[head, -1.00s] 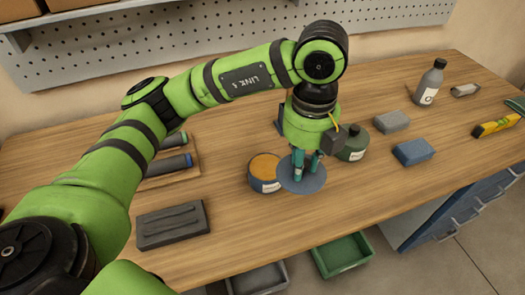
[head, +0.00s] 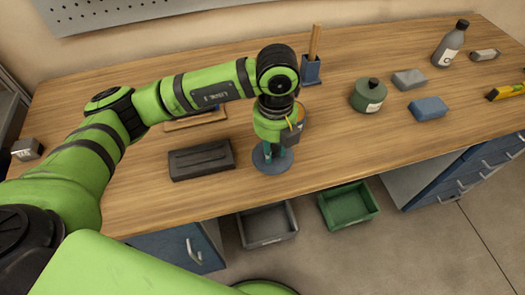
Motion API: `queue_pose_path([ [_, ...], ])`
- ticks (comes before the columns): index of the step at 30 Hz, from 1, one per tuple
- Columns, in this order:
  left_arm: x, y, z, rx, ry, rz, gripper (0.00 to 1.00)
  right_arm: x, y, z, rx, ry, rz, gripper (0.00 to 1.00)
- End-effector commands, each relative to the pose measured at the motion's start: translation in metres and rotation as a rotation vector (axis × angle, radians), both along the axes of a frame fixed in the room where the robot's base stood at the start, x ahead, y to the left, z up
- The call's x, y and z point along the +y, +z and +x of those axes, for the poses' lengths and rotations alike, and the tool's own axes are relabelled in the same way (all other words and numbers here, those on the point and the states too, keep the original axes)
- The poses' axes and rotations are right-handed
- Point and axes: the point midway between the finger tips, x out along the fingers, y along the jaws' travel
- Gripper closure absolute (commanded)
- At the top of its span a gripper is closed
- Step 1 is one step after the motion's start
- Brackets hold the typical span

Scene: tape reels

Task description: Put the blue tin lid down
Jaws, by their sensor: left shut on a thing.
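The blue tin lid (head: 272,166) is a flat blue-grey disc low over the front part of the wooden table (head: 340,150). My left gripper (head: 272,153) points down and is shut on the lid. I cannot tell whether the lid touches the wood. The open tin (head: 303,116), with an orange-brown top, stands just behind and right of the lid, mostly hidden by my gripper. My right gripper is not in view.
A black case (head: 201,160) lies close left of the lid. A green canister (head: 368,95), a grey block (head: 409,79) and a blue block (head: 429,108) are to the right. A grey bin (head: 267,226) and a green bin (head: 348,206) sit below the front edge.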

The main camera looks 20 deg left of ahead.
Motion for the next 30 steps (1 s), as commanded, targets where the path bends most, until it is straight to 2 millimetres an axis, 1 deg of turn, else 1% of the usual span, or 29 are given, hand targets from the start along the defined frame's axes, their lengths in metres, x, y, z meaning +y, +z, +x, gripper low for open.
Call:
queue_pose_path([
  [1,0.009,-0.003,0.001,0.003,0.004,0.001,1.00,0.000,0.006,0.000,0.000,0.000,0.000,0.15],
  [2,0.013,-0.006,0.002,0.003,0.003,0.001,1.00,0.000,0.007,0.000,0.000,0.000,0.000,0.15],
  [6,0.023,-0.014,0.004,0.000,-0.001,0.000,1.00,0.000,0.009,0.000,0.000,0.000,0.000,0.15],
  [8,0.024,-0.018,0.005,0.001,-0.001,0.000,1.00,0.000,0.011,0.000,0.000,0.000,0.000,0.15],
  [12,0.024,-0.037,0.004,0.004,-0.002,0.001,1.00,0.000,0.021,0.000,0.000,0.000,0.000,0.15],
  [16,0.023,-0.052,0.005,0.001,-0.001,-0.001,1.00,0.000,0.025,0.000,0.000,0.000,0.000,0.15],
  [18,0.023,-0.055,0.005,-0.001,-0.001,-0.001,1.00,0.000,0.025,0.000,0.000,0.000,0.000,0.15],
  [24,0.023,-0.055,0.005,-0.001,-0.001,-0.001,1.00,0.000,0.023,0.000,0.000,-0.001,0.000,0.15],
  [28,0.023,-0.060,0.005,-0.002,-0.001,-0.002,1.00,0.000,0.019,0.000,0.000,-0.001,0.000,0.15],
  [29,0.023,-0.058,0.005,-0.002,-0.001,-0.002,0.65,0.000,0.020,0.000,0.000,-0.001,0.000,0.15],
  [30,0.023,-0.058,0.005,-0.001,-0.001,-0.001,0.50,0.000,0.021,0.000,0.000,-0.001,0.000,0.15],
])
